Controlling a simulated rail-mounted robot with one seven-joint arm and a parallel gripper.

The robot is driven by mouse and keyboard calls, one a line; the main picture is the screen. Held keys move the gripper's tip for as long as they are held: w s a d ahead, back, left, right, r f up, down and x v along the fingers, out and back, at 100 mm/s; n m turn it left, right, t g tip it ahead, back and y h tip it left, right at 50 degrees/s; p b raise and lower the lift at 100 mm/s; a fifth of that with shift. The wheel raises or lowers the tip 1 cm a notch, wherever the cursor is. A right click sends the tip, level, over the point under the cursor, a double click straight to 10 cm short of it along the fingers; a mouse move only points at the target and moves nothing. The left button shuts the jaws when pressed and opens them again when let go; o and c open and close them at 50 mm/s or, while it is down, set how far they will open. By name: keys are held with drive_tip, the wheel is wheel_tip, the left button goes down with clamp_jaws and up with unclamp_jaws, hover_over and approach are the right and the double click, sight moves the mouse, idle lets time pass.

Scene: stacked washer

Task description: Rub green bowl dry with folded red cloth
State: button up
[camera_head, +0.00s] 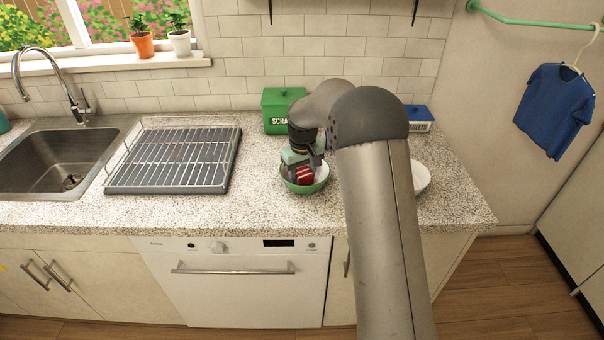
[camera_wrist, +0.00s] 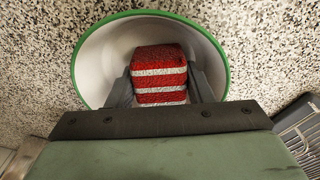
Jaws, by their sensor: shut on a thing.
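The green bowl (camera_head: 322,181) stands on the speckled counter in the head view, in front of a green box. Its green rim and pale inside fill the upper middle of the wrist view (camera_wrist: 110,50). The folded red cloth (camera_head: 305,175) has white stripes and shows between my fingers in the wrist view (camera_wrist: 159,72). My gripper (camera_wrist: 160,88) is shut on the cloth and points down into the bowl. The cloth is within the bowl's rim. Whether it touches the bowl's inner surface is hard to tell. My gripper hides the near part of the bowl in the wrist view.
A wire dish rack (camera_head: 175,157) on a dark tray stands left, beside the sink (camera_head: 62,160). The green box (camera_head: 279,104) is behind the bowl. A blue-lidded box (camera_head: 419,117) and a white dish (camera_head: 421,177) are right, partly behind my arm. Counter between rack and bowl is clear.

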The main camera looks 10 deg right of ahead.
drive_tip(key=shift+d, duration=0.25)
drive_tip(key=shift+s+d, duration=0.1)
drive_tip(key=shift+d, duration=0.25)
drive_tip(key=shift+d, duration=0.1)
drive_tip(key=shift+w, duration=0.2)
drive_tip(key=shift+w+d, duration=0.15)
drive_tip(key=shift+w, duration=0.35)
drive_tip(key=shift+w+a, duration=0.1)
drive_tip(key=shift+a, duration=0.35)
idle(0.3)
drive_tip(key=shift+a+f, duration=0.1)
drive_tip(key=shift+a, duration=0.2)
drive_tip(key=shift+w, duration=0.1)
